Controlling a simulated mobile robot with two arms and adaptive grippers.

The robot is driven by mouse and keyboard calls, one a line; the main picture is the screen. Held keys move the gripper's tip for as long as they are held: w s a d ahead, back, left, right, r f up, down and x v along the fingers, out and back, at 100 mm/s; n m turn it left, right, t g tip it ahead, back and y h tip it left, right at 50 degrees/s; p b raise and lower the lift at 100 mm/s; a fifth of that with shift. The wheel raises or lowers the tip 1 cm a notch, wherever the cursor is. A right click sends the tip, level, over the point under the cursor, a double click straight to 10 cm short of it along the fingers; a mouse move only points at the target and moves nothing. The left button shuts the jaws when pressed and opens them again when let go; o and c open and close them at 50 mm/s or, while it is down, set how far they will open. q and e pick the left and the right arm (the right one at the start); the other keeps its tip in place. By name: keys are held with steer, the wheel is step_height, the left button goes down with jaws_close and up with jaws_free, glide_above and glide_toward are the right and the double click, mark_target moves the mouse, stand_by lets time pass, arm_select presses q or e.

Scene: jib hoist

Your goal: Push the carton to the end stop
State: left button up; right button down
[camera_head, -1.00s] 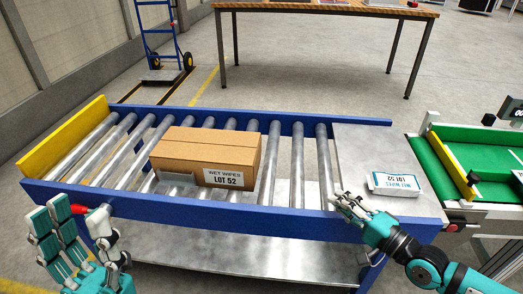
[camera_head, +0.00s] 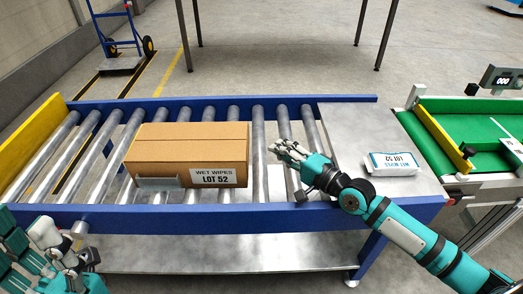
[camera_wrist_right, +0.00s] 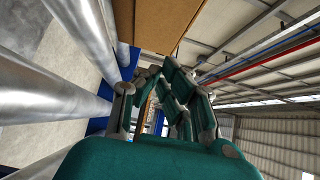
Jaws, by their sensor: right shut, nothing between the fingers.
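The brown carton (camera_head: 190,142), labelled WET WIPES LOT 52, sits on the metal rollers of the blue-framed conveyor. The yellow end stop (camera_head: 30,140) stands across the conveyor's left end, with bare rollers between it and the carton. My right gripper (camera_head: 278,147) is shut and empty over the rollers, to the right of the carton with a gap between them. In the right wrist view its fingers (camera_wrist_right: 165,85) show below a brown carton face (camera_wrist_right: 160,22). My left gripper (camera_head: 38,243) looks open and empty at the lower left, in front of the conveyor, partly cut off.
A white WET WIPES pack (camera_head: 392,164) lies on the metal plate (camera_head: 345,125) at the conveyor's right end. A green belt (camera_head: 465,135) is at the right. A blue hand truck (camera_head: 122,45) stands behind. Several rollers left of the carton are clear.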

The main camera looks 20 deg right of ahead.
steer(key=shift+w+a, duration=0.35)
steer(key=shift+a, duration=0.4)
steer(key=shift+w+a, duration=0.3)
steer(key=shift+a, duration=0.4)
steer(key=shift+w+a, duration=0.35)
steer(key=shift+a, duration=0.4)
